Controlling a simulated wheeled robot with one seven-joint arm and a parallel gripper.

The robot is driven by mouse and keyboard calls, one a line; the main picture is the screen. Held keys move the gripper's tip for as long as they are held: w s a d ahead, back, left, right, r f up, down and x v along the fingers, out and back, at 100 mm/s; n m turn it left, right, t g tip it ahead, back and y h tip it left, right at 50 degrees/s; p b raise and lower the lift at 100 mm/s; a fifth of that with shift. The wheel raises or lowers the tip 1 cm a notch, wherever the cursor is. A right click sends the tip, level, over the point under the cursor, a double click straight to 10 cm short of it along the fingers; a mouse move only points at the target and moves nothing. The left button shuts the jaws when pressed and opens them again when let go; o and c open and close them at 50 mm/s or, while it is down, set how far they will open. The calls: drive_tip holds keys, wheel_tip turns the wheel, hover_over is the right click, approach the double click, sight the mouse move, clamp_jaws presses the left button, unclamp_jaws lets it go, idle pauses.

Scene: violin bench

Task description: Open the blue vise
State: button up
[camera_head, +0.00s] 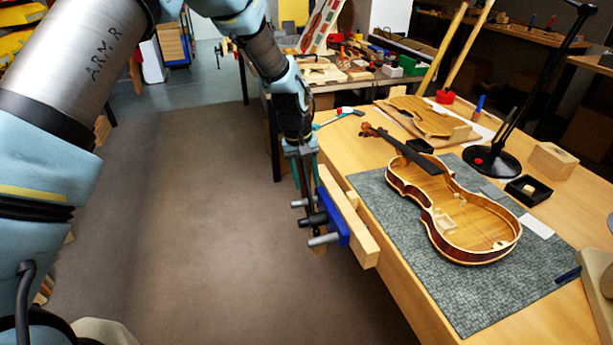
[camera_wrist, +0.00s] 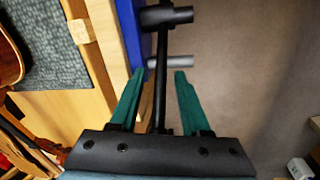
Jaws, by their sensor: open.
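The blue vise (camera_head: 335,220) is mounted at the left edge of the workbench, with pale wooden jaw faces (camera_head: 362,240). The two jaw faces look close together; I cannot tell the exact gap. A dark screw end (camera_wrist: 166,16) and grey guide rods (camera_head: 323,240) stick out from its outer side. A thin black handle bar (camera_wrist: 160,95) hangs from the screw. My gripper (camera_wrist: 159,74) is open, its green fingers on either side of the handle bar, apparently not pressing on it. In the head view my gripper (camera_head: 307,185) is just above and behind the vise's rods.
An open violin body (camera_head: 465,225) lies on a grey mat (camera_head: 480,310) on the workbench, right of the vise. A black lamp (camera_head: 492,160) and small black trays stand behind it. The floor (camera_head: 210,220) left of the bench is clear.

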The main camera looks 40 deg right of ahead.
drive_tip(key=shift+f, duration=0.1)
clamp_jaws()
idle(0.3)
idle(1.1)
